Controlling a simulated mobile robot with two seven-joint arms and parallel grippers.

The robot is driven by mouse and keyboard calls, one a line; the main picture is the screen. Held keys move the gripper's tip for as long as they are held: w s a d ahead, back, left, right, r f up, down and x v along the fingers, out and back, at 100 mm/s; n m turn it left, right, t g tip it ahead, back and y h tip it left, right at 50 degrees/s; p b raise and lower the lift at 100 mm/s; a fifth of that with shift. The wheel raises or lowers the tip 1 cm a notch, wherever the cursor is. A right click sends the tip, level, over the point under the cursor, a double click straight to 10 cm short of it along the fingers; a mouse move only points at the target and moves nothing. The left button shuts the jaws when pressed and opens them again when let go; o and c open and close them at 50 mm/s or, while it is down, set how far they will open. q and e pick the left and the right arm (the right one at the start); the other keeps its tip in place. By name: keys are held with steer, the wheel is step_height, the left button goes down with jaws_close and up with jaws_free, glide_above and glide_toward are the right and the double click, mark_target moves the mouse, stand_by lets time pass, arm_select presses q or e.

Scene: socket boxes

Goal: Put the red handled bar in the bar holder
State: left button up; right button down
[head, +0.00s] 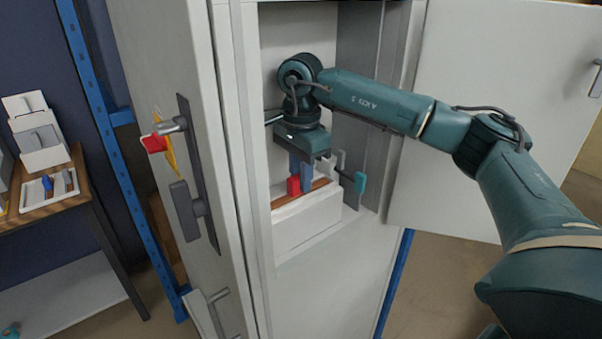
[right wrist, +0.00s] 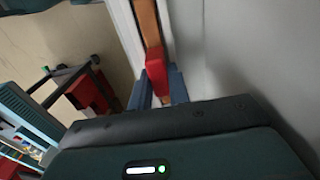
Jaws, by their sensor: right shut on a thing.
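My right gripper (head: 300,186) points down inside the open cabinet and is shut on the red handle (head: 293,186). In the right wrist view the red handle (right wrist: 156,76) sits between the two blue-grey fingers (right wrist: 158,92). A brown bar (right wrist: 149,24) runs on in line with the handle; their joint is not clear. In the head view the brown strip (head: 318,184) lies along the top of a white box (head: 305,222). I cannot tell whether it rests in the box or just above it. No separate bar holder can be made out clearly. My left gripper is not in view.
The cabinet's left door (head: 190,80) and right door (head: 490,120) flank the opening. A red and yellow tag (head: 155,143) hangs by the left door handle. A wooden table (head: 75,205) stands left.

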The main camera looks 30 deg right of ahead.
steer(key=c, duration=1.3)
jaws_free()
steer(key=shift+o, duration=0.2)
step_height(320, 180, up, 7)
steer(key=shift+f, duration=0.1)
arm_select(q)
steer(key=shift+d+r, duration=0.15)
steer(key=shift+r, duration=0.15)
arm_select(e)
steer(key=shift+r, duration=0.4)
